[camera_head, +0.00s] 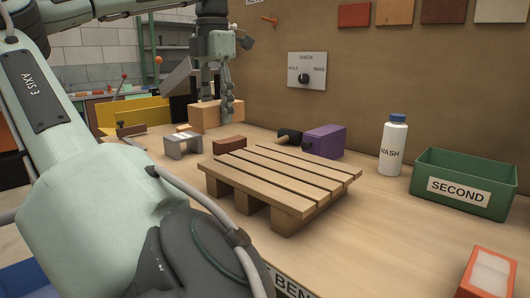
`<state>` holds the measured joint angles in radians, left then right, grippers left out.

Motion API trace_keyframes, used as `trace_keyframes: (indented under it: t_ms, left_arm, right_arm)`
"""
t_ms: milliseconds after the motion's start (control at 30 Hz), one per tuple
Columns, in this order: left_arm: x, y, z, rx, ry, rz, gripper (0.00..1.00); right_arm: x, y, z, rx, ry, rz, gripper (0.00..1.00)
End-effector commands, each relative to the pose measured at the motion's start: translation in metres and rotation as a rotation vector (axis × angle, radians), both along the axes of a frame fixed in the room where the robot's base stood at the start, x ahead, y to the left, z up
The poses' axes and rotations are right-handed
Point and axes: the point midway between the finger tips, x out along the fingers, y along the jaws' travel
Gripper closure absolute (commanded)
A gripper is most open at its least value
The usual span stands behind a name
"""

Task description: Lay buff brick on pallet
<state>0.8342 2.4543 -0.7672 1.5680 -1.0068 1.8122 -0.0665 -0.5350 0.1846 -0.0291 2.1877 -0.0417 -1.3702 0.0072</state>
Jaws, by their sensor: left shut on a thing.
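The buff brick (205,117) is a light orange-tan block beyond the pallet and a little to its left in the head view. My left gripper (216,100) points down and is shut on this brick, with its fingers covering part of it. Whether the brick touches the bench is hard to tell. The wooden pallet (283,178) lies on the bench in the middle, its slatted top bare. The brick is clear of the pallet. My right gripper is not in view.
A red-brown brick (229,144) and a grey block (183,145) lie behind the pallet. A purple box (324,141), a white bottle (392,150) and a green SECOND bin (463,186) stand to the right. An orange-framed block (489,273) lies front right.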

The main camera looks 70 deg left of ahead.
Motion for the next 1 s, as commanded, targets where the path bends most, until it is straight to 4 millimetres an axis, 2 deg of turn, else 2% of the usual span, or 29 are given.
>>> trace_keyframes:
  t_ms: [33, 200, 400, 567, 833, 1000]
  left_arm:
    - [0.012, 0.002, -0.006, -0.004, 0.002, -0.004, 1.00]
    - [0.050, 0.008, -0.028, -0.002, 0.002, -0.003, 1.00]
    - [0.081, 0.015, -0.047, -0.001, 0.000, -0.001, 1.00]
    - [0.090, 0.016, -0.055, 0.000, -0.001, 0.002, 1.00]
    - [0.089, 0.016, -0.089, 0.001, -0.004, 0.000, 1.00]
    - [0.089, 0.016, -0.093, 0.002, -0.003, 0.001, 1.00]
  right_arm:
    - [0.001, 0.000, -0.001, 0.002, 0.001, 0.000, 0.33]
    - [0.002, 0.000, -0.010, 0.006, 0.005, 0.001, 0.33]
    - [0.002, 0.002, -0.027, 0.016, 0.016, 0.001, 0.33]
    - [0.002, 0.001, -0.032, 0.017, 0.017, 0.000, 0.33]
    - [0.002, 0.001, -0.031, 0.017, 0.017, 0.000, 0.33]
    - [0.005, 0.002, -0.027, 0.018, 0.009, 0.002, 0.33]
